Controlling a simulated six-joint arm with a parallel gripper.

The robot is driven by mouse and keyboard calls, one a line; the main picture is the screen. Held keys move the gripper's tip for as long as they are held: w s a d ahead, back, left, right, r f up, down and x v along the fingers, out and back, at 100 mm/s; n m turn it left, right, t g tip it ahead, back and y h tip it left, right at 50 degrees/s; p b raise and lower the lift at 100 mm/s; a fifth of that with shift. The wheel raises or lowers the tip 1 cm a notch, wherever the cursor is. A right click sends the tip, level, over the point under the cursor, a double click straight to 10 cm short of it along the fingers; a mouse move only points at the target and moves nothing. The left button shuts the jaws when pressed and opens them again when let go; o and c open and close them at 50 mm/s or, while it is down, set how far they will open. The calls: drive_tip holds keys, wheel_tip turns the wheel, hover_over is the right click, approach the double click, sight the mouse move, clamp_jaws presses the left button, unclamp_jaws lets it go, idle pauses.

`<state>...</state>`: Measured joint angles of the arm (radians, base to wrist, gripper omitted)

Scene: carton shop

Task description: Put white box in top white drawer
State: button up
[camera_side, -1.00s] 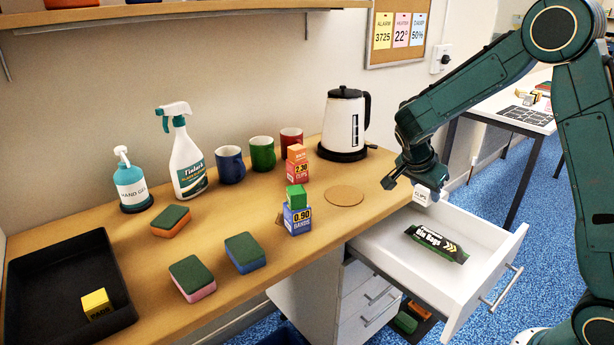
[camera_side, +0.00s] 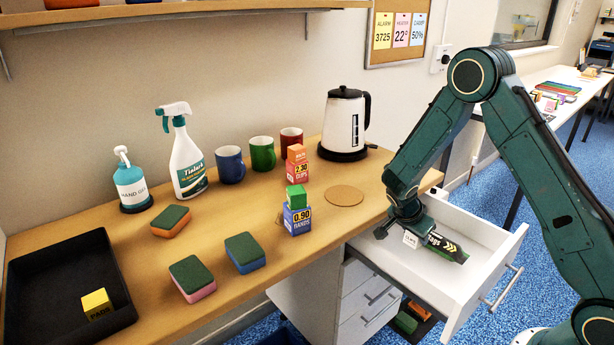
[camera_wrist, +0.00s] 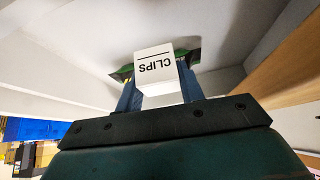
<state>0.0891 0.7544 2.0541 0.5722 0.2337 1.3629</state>
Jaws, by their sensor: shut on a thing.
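The white box (camera_side: 411,239), marked CLIPS, is between the fingers of my gripper (camera_side: 404,230). In the wrist view the white box (camera_wrist: 158,68) sits between two blue fingers, and my gripper (camera_wrist: 160,88) is shut on it. The top white drawer (camera_side: 475,287) is pulled open, and the box is inside its outline, low over the drawer floor. I cannot tell whether the box touches the floor. A dark bin-bag packet (camera_side: 447,251) lies in the drawer right beside the box and partly behind it.
The desk (camera_side: 330,226) holds stacked small boxes (camera_side: 297,219), a cork mat (camera_side: 344,192), a kettle (camera_side: 345,125), mugs (camera_side: 263,153), sponges (camera_side: 245,252), bottles and a black tray (camera_side: 60,258). The desk edge is close left of my gripper. The drawer's right part is clear.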

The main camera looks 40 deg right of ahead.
drive_tip(key=shift+f, duration=1.25)
drive_tip(key=shift+f, duration=1.9)
drive_tip(key=o, duration=1)
drive_tip(key=shift+f, duration=0.1)
drive_tip(key=v, duration=1.2)
